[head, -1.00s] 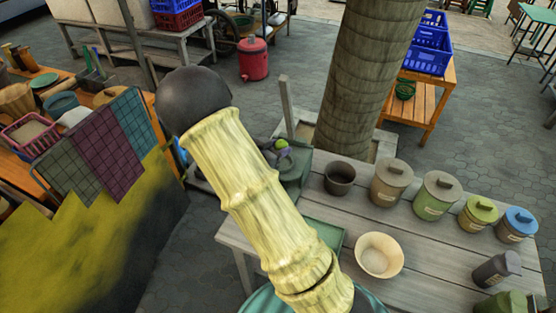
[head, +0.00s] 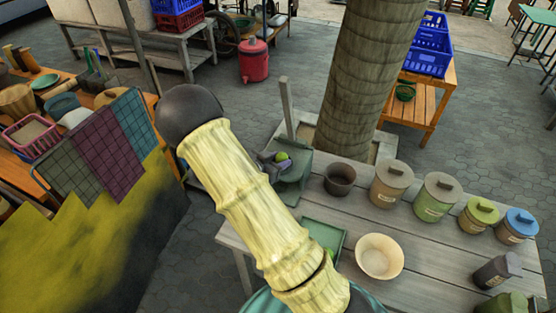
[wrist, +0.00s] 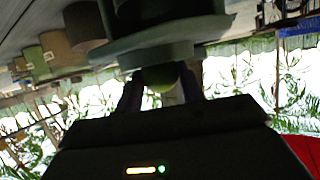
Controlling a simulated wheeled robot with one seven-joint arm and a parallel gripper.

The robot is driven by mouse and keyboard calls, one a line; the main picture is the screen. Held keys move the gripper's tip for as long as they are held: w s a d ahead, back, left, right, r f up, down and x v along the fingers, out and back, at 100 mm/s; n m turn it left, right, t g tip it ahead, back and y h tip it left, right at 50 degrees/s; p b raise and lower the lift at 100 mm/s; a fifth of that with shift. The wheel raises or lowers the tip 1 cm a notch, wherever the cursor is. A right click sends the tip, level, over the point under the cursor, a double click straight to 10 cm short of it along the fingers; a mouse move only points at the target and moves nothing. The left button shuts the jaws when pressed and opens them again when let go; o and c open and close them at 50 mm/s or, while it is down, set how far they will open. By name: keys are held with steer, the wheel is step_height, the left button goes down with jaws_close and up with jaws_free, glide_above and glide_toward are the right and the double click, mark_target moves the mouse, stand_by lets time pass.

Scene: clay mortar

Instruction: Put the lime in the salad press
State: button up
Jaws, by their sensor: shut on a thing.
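A grey-green object (head: 291,182), which looks like the salad press, stands at the table's far left corner, just below and right of the gripper in the head view.
On the wooden table (head: 410,225) stand a dark pot (head: 339,180), a cream bowl (head: 379,257), a green tray (head: 342,238) and several lidded jars (head: 437,197). A thick trunk (head: 362,80) rises behind the table. My arm hides part of its left side.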

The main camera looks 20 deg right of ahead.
steer(key=shift+f, duration=0.2)
steer(key=o, duration=1.1)
steer(key=shift+c, duration=0.2)
steer(key=shift+r, duration=0.15)
steer(key=shift+a+r, duration=0.1)
steer(key=v, duration=1.1)
steer(key=shift+s+a+b, duration=0.2)
steer(key=shift+a+b, duration=0.1)
steer(key=shift+a+r, duration=0.1)
